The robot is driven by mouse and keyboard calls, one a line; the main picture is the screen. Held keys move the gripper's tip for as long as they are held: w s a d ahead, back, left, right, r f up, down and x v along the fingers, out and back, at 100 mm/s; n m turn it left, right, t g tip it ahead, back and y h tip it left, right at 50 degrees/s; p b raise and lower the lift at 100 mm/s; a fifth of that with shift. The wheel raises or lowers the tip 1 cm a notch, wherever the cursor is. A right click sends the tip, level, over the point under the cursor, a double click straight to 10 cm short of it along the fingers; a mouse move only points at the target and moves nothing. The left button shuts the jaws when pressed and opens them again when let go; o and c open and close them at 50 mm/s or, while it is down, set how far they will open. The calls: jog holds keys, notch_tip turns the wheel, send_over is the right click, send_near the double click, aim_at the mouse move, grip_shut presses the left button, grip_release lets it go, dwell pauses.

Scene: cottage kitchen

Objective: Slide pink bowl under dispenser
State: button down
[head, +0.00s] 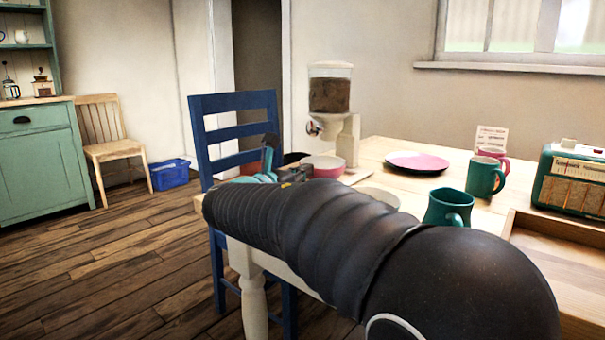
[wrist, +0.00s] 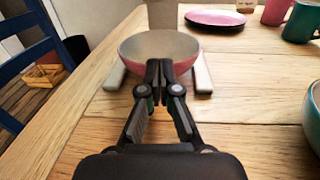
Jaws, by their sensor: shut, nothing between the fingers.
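The pink bowl (head: 325,166), pink outside and pale inside, sits upright on the wooden table in front of the white dispenser (head: 349,140) with its clear hopper of brown food. In the wrist view the bowl (wrist: 132,69) lies straight ahead, between two pale bars, with the dispenser's pale column (wrist: 161,14) behind it. My gripper (wrist: 160,66) is shut and empty, its fingertips overlapping the bowl's near side. I cannot tell whether they touch it. In the head view my arm hides part of the table and most of the gripper.
A pink plate (head: 417,162), teal mugs (head: 482,177) (head: 446,207) and a teal radio (head: 575,180) stand to the right. A wooden tray (head: 560,257) is at the near right. A blue chair (head: 233,104) stands at the table's left. Bare tabletop (wrist: 240,105) lies right of my gripper.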

jog(key=shift+p+x, duration=0.7)
jog(key=shift+x, duration=0.25)
jog(key=shift+w+d, duration=0.15)
